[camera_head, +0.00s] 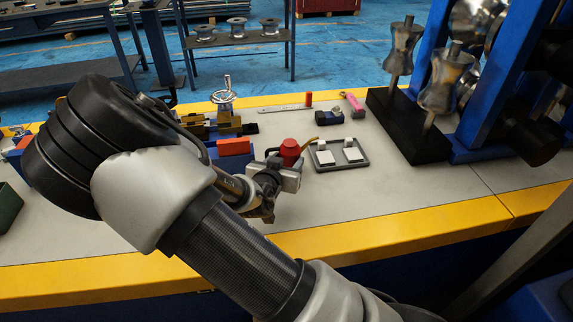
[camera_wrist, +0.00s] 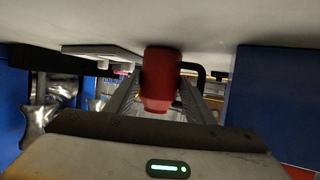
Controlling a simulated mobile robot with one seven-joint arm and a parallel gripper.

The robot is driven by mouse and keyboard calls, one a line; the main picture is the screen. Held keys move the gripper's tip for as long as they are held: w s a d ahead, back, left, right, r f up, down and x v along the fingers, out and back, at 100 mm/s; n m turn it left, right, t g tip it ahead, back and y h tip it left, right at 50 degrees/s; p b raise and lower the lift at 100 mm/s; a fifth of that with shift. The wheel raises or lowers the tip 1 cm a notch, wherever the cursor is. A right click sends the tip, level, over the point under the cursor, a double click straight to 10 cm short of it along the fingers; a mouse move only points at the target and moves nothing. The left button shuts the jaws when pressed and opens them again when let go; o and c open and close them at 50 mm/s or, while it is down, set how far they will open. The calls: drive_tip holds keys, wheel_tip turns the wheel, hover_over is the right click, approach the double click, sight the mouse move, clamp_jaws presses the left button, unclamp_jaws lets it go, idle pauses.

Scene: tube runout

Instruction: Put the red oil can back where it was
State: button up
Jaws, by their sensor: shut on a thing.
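The red oil can (camera_head: 290,150) is at the end of my arm in the head view, with a thin yellowish spout to its right. My gripper (camera_head: 280,172) is shut on it, and the arm and gripper partly hide its lower part. In the wrist view the red can (camera_wrist: 161,78) sits between the two fingers of my gripper (camera_wrist: 160,98), over the grey-white bench top. I cannot tell whether its base touches the bench.
A grey tray (camera_head: 314,160) with two white pads lies just right of the can. Behind are a dark blue block (camera_head: 329,118), a pink-handled tool (camera_head: 353,102) and a vise (camera_head: 224,115) with an orange block (camera_head: 233,147). Blue roller frames stand right. The front bench is clear.

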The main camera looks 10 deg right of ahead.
drive_tip(key=o, duration=1.2)
drive_tip(key=shift+f, duration=0.1)
drive_tip(key=shift+o, duration=0.2)
